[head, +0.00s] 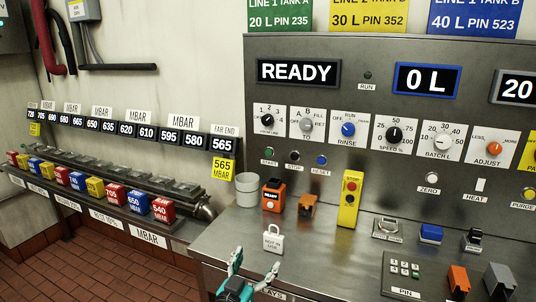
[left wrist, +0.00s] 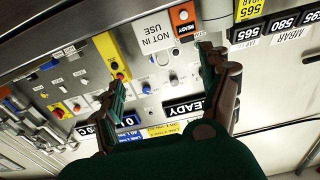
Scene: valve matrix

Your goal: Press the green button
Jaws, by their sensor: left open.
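The small green button (head: 270,152) sits at the lower left of the steel control panel, above a START label. A black button (head: 294,156) and a blue button (head: 321,160) are in the same row to its right. My left gripper (head: 254,264) is low in the head view, at the bench's front edge. Its teal fingertips are spread and empty, well below and apart from the green button. In the left wrist view the open fingers (left wrist: 162,78) face the panel, which appears upside down. The green button is too small to tell there for sure. My right gripper is not in view.
White cups (head: 247,190), an orange READY device (head: 273,194), an orange block (head: 308,206), a white NOT IN USE padlock (head: 273,239) and a yellow STOP box (head: 350,198) stand on the bench (head: 225,240) below the panel. A valve row (head: 120,175) lies left.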

